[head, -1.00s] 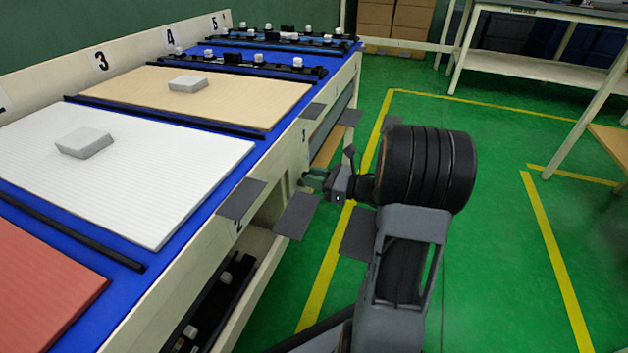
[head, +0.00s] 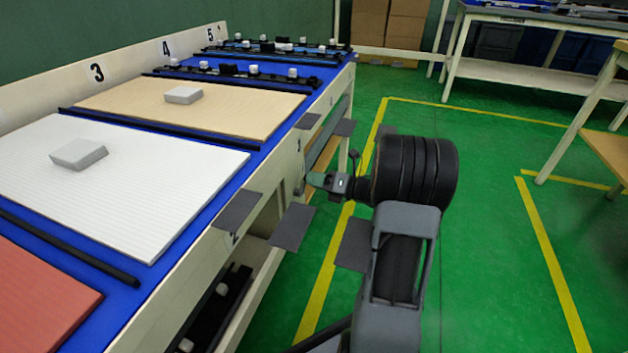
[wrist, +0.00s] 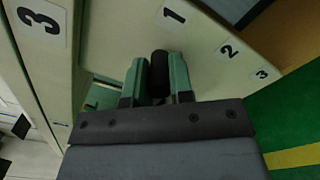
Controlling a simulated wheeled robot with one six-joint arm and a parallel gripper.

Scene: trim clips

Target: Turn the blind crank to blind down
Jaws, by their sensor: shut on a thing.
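My gripper (head: 314,180) has green fingers and is at the cream front panel of the long bench. In the wrist view, my gripper (wrist: 158,82) has its fingers on either side of a dark, rounded handle (wrist: 160,72), which looks like the blind crank's grip. It is shut on this handle. The panel behind it bears the labels 1, 2 and 3. The rest of the crank is mostly hidden by the fingers, and I cannot make out a blind clearly.
Dark grey flat plates (head: 293,227) show near the bench's front edge, close to my arm. White (head: 110,195) and tan boards (head: 230,105) lie on the blue bench top. A lower shelf holds dark parts (head: 222,290). Green floor (head: 490,250) is open on the right.

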